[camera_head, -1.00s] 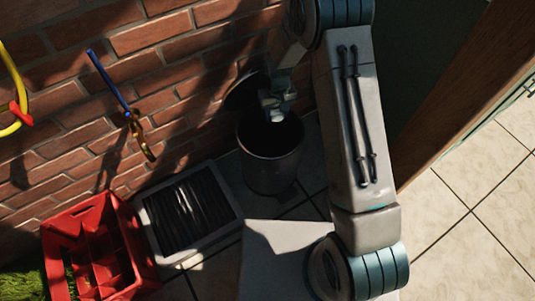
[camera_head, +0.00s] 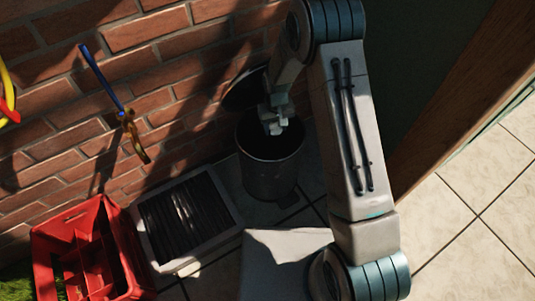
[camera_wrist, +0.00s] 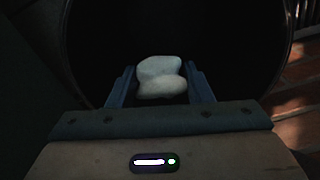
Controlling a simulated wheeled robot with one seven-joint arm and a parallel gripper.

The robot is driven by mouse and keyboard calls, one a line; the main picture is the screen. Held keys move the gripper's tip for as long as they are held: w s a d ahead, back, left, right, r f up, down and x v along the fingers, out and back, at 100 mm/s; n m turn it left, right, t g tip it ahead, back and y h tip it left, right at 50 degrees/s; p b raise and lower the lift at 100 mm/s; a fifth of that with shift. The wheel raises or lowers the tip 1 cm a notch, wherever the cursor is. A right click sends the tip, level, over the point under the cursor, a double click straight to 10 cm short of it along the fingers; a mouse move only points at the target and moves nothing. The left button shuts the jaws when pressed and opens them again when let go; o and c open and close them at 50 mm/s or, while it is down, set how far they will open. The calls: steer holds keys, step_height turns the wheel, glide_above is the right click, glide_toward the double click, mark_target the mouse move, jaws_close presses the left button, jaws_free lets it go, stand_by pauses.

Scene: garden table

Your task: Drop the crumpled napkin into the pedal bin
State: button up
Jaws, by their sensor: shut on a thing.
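The crumpled napkin (camera_wrist: 160,78) is a pale, lumpy wad between the two fingers of my gripper (camera_wrist: 160,90) in the wrist view. My gripper is shut on it. In the head view my gripper (camera_head: 275,122) points down over the mouth of the pedal bin (camera_head: 268,178), a dark grey cylinder standing on the floor by the brick wall. Its round lid (camera_head: 243,90) is raised at the back. The wrist view shows the bin's dark round opening (camera_wrist: 285,60) behind the napkin. The bin's inside is too dark to make out.
A shoe tray or grate with dark slats (camera_head: 187,222) lies left of the bin. A red crate (camera_head: 125,245) stands further left. A blue-handled tap or tool (camera_head: 120,110) is on the brick wall (camera_head: 150,65). Tiled floor (camera_head: 450,215) is clear at right.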

steer(key=o, duration=1)
steer(key=shift+r, duration=0.1)
step_height(320, 180, up, 14)
steer(key=p, duration=0.5)
steer(key=shift+f, duration=0.2)
